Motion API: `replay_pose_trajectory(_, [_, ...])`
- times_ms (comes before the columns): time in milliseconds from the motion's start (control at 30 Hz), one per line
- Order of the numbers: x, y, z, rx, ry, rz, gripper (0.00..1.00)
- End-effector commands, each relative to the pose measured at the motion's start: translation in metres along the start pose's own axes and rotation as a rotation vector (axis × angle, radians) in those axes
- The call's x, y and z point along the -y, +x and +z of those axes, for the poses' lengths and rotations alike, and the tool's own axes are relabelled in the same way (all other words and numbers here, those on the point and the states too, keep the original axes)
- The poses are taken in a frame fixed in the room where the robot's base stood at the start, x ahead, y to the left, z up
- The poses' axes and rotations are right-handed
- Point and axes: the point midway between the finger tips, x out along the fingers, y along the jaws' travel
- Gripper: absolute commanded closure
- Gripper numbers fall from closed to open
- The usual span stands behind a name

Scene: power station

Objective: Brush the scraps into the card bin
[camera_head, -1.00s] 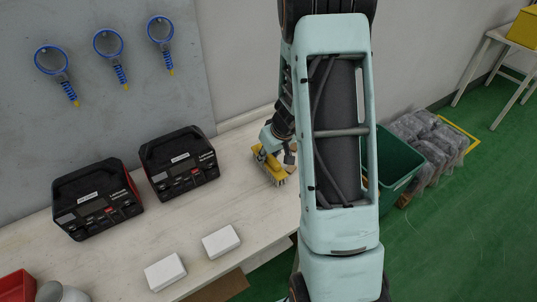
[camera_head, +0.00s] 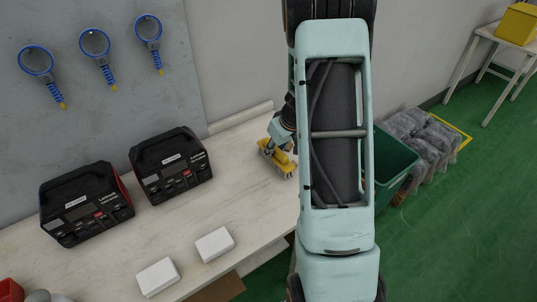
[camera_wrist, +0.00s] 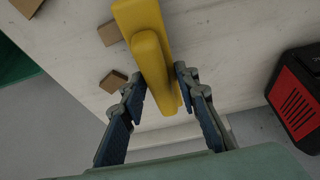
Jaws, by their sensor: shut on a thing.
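My gripper (camera_wrist: 158,78) is shut on a yellow brush (camera_wrist: 140,15), with a finger on each side of its raised handle. In the head view the brush (camera_head: 277,160) is low over the pale workbench (camera_head: 240,180), bristles down; I cannot tell whether they touch it. Brown scraps lie on the bench left of the brush in the wrist view: one scrap (camera_wrist: 109,33), another (camera_wrist: 114,81) and a third (camera_wrist: 27,5) near the edge. My arm hides this area in the head view. A green bin (camera_head: 393,165) stands on the floor beyond the bench end, partly behind my arm.
Two black-and-red battery units (camera_head: 86,205) (camera_head: 172,165) stand along the wall side. Two white boxes (camera_head: 157,277) (camera_head: 214,244) lie near the front edge. A brown card-like surface (camera_head: 220,289) shows below that edge. Wrapped bundles (camera_head: 425,140) sit beyond the bin.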

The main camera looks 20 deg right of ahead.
Motion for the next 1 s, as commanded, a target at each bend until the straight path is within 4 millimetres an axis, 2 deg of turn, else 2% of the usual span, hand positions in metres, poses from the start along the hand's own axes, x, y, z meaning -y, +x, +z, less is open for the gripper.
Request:
replay_pose_trajectory(267, [-0.013,0.001,0.0,-0.001,0.002,0.001,0.89])
replay_pose_trajectory(733, [-0.059,0.001,0.0,-0.002,0.003,0.002,0.89])
replay_pose_trajectory(1000, [-0.071,0.0,0.0,-0.001,0.002,0.002,0.89])
